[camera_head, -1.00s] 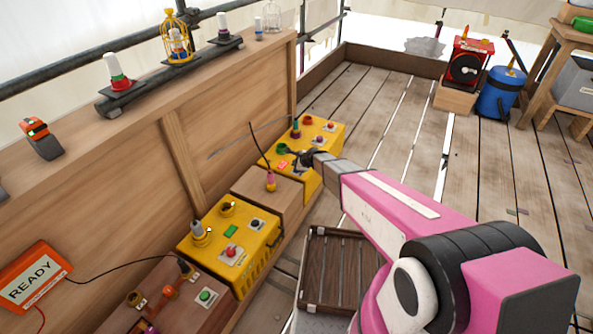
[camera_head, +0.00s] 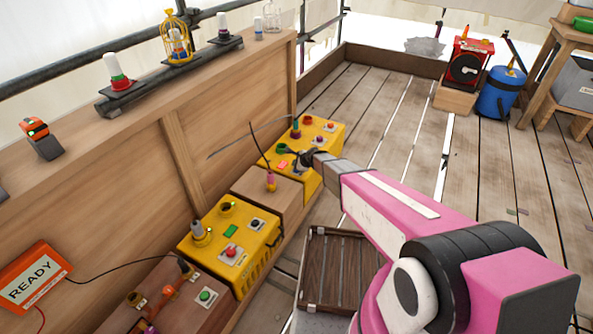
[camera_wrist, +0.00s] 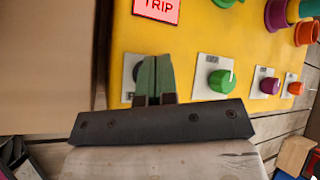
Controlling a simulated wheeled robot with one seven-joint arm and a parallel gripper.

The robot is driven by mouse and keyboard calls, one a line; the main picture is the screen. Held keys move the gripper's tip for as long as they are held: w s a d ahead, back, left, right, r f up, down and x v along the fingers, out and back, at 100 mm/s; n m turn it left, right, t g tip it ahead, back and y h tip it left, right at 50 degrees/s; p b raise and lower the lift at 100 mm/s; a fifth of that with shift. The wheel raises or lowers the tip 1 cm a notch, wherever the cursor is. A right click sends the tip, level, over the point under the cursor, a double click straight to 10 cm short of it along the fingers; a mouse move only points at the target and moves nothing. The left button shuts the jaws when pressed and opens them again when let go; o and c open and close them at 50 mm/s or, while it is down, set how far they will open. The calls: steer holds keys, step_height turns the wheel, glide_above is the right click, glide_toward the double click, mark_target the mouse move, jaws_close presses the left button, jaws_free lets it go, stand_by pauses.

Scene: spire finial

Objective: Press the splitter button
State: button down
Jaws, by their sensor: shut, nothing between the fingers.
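My gripper (camera_wrist: 156,62) is shut and empty, its fingertips in front of a white button plate (camera_wrist: 129,76) on the yellow box (camera_wrist: 205,25). The fingers hide most of that plate's button, and I cannot tell whether they touch it. To the right on the same box are a green button (camera_wrist: 222,80), a purple button (camera_wrist: 270,86) and an orange button (camera_wrist: 296,88). A lit pink TRIP sign (camera_wrist: 157,9) is above. In the head view my gripper (camera_head: 303,159) is at the far yellow box (camera_head: 327,130). No splitter label is readable.
A nearer yellow box (camera_head: 262,242) carries a red button (camera_head: 231,251). A wooden block (camera_head: 250,185) with a pink-based stalk sits between the boxes. A wooden wall (camera_head: 130,170) runs along the left, with an orange READY sign (camera_head: 32,280). The plank floor at right is mostly clear.

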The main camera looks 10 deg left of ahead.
steer(key=shift+f, duration=0.15)
steer(key=shift+f, duration=0.25)
steer(key=shift+f, duration=0.45)
stand_by(0.9)
steer(key=shift+r, duration=0.85)
steer(key=shift+r, duration=2.55)
